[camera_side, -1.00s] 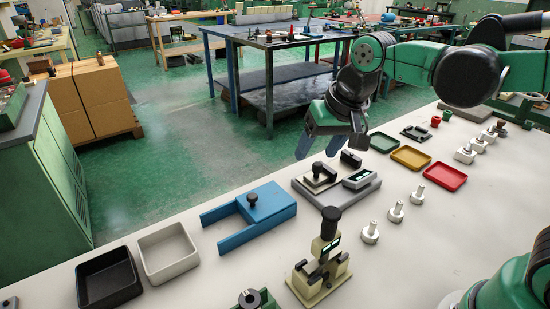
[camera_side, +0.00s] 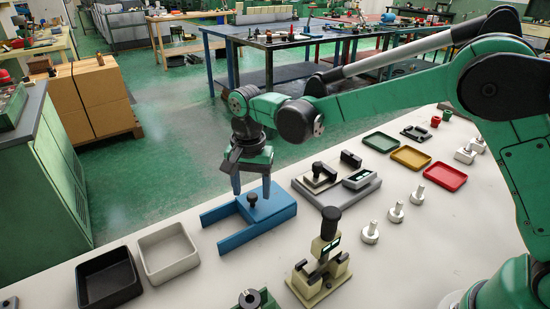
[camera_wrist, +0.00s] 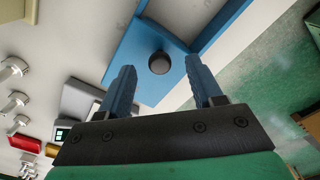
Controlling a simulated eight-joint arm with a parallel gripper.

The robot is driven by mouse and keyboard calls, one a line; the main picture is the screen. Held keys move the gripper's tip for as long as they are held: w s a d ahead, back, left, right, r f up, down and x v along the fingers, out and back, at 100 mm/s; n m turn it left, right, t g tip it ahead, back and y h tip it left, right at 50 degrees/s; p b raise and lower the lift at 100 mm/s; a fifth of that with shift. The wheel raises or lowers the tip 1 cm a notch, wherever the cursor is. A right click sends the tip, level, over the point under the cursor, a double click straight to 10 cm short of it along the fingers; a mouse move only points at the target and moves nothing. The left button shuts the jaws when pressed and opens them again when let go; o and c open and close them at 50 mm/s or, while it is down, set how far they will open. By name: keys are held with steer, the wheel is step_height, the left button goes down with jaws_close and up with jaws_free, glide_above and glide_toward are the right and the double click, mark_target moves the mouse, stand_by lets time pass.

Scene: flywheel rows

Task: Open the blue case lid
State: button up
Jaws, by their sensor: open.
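The blue case (camera_side: 240,231) lies on the pale bench, with a flat blue lid (camera_side: 270,202) over its right part and an open channel between two rails at its left. A round black knob (camera_side: 252,199) stands on the lid. My gripper (camera_side: 252,193) points down over the lid, its two blue fingers apart on either side of the knob in the side view. In the wrist view the knob (camera_wrist: 160,62) shows just beyond and between the spread fingertips of my gripper (camera_wrist: 162,75). I cannot tell the exact height of the fingertips over the lid.
A grey fixture plate (camera_side: 358,192) with black-handled parts sits right of the case. A cream press (camera_side: 322,270) stands in front. White (camera_side: 168,254) and black trays (camera_side: 108,279) lie to the left. Several silver knobbed pieces and coloured trays are at the right.

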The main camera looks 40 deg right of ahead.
steer(key=shift+f, duration=0.55)
jaws_close()
stand_by(1.0)
